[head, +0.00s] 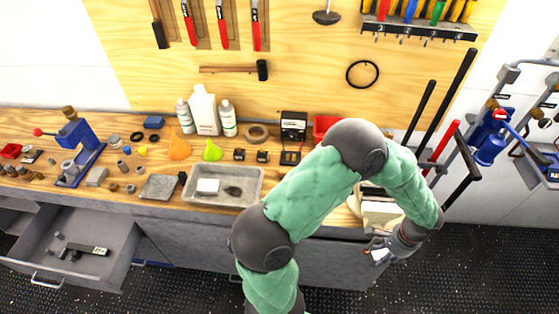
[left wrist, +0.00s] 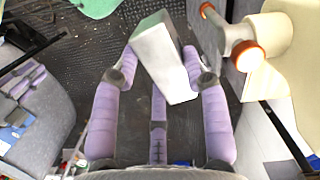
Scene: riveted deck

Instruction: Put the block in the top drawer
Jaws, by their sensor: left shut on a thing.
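A pale grey-white block (left wrist: 163,60) is held between the two fingertips of my left gripper (left wrist: 160,68) in the left wrist view. In the head view my left gripper (head: 388,246) hangs in front of the bench at the right, and a small part of the block (head: 380,256) shows below it. An open grey drawer (head: 36,258) sticks out under the worktop at the far left, well away from the gripper. It holds a dark bar-like thing and several small pieces. My right gripper does not show.
The wooden bench (head: 120,217) carries a grey tray (head: 250,196), white bottles (head: 204,110) and a blue vise-like tool (head: 76,140). A cream machine (head: 382,213) stands right beside my gripper; its orange-ended knob (left wrist: 247,54) is close in the wrist view.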

